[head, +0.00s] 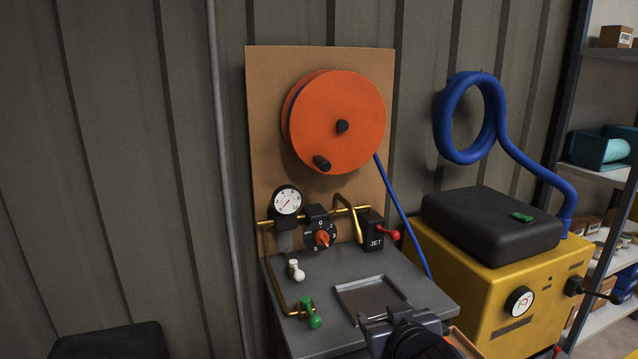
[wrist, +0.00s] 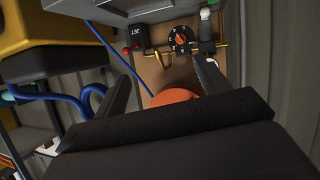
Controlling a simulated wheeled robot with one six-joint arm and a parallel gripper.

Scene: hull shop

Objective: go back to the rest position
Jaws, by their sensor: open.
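My gripper (wrist: 160,85) shows in the wrist view with its two dark fingers apart and nothing between them that I can see held. That view is upside down, with the orange hose reel (wrist: 177,97) seen beyond the fingers. In the head view a dark part of my arm shows at the bottom, in front of the grey bench (head: 349,263); the fingertips cannot be made out there. The orange reel (head: 343,122) hangs on a brown board above the bench.
On the bench are a gauge (head: 287,200), a dial with an orange knob (head: 321,238), a black JET box (head: 374,237) with a red lever, a white-handled valve (head: 297,271) and a green-handled valve (head: 311,314). A yellow machine (head: 477,283) and shelves stand at right.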

